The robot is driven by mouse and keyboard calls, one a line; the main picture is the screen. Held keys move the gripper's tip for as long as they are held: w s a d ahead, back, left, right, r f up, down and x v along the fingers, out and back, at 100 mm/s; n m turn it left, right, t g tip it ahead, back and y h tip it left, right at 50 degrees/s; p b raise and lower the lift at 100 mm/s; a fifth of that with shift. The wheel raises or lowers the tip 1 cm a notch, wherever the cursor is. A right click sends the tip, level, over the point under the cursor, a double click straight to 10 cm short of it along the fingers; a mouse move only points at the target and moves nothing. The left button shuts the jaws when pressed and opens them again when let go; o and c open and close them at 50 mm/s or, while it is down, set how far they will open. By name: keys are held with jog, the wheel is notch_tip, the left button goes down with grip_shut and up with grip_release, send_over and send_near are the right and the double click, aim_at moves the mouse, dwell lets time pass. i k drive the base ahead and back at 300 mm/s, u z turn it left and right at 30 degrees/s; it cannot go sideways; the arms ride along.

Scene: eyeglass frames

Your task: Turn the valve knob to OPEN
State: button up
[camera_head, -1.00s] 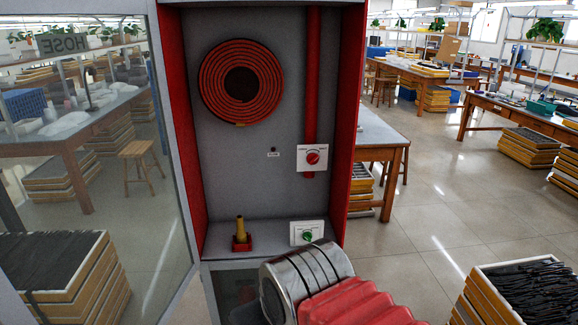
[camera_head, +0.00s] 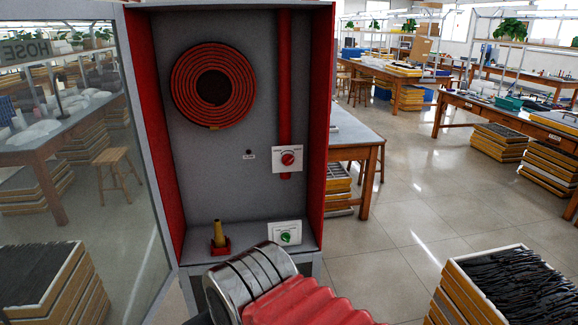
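The hose cabinet (camera_head: 319,150) stands with its glass door (camera_head: 90,170) open to the left. On its back panel, a red knob (camera_head: 288,159) sits on a white plate (camera_head: 279,168) over the red vertical pipe (camera_head: 285,80). A green knob (camera_head: 286,237) sits on a second white plate (camera_head: 279,227) low down. The plates' lettering is too small to read, so I cannot tell the knobs' settings. My arm, with a metal collar and red ribbed sleeve, shows at the bottom centre, in front of the cabinet's lower edge. My gripper's fingers are not visible.
A coiled red hose (camera_head: 213,85) hangs in the cabinet. A brass nozzle (camera_head: 218,235) stands in a red holder on the ledge. A wooden workbench (camera_head: 354,143) stands right of the cabinet. A crate stack (camera_head: 495,290) is at the lower right. Floor between is clear.

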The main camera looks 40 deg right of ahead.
aim_at(287, 160)
jog(key=z, duration=0.05)
jog(key=i, duration=1)
jog(key=u, duration=0.05)
